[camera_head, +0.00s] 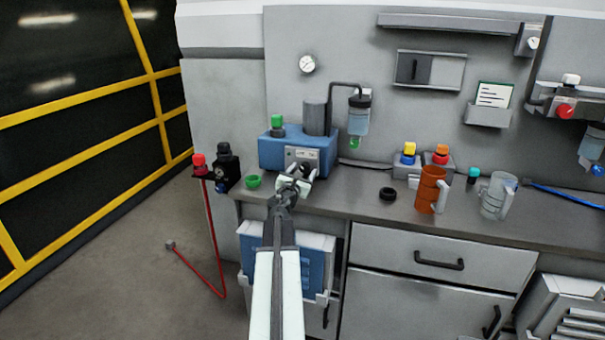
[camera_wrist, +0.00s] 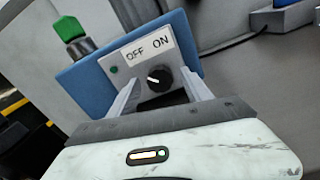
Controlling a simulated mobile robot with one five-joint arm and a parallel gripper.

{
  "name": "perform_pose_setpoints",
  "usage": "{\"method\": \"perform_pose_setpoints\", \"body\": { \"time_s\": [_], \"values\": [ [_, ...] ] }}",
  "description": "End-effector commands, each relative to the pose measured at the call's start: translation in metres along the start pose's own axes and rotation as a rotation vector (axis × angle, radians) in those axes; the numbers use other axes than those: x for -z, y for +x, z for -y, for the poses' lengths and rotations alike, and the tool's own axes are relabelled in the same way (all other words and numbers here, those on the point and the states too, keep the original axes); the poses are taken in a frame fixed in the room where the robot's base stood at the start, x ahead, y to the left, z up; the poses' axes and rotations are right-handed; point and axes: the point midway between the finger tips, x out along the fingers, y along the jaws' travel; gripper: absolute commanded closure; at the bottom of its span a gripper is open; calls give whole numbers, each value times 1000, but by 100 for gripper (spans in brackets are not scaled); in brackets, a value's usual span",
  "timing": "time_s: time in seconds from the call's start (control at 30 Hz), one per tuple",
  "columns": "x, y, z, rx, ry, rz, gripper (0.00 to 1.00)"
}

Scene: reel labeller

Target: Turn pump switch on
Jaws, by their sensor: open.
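The blue pump box (camera_head: 270,155) stands on the bench with a grey switch plate (camera_head: 291,154) on its front. In the wrist view the plate carries a white OFF/ON label (camera_wrist: 148,51) and a round black knob (camera_wrist: 159,79). The knob's white mark points left and slightly up, towards the OFF side. My gripper (camera_wrist: 161,78) is open, with one finger to each side of the knob. I cannot tell whether the fingers touch it. In the head view my gripper (camera_head: 295,180) is in front of the plate and partly hides the knob.
A green cup (camera_head: 253,181) sits left of my gripper on the bench (camera_head: 345,196). A black ring (camera_head: 387,194), an orange jug (camera_head: 429,190) and a clear jug (camera_head: 495,197) stand to the right. A filter bowl (camera_head: 358,116) hangs beside the pump. Bench between gripper and ring is clear.

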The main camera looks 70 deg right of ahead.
Motion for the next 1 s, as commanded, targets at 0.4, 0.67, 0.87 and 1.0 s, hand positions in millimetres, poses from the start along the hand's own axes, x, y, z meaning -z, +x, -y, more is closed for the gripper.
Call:
{"method": "perform_pose_setpoints", "body": {
  "time_s": [0.4,0.67,0.87,1.0],
  "values": [
    [0,9,1,1,1,0,73],
    [0,5,2,3,5,0,100],
    [-1,11,4,4,52,1,100],
    [-1,12,4,5,131,1,100]
  ]
}}
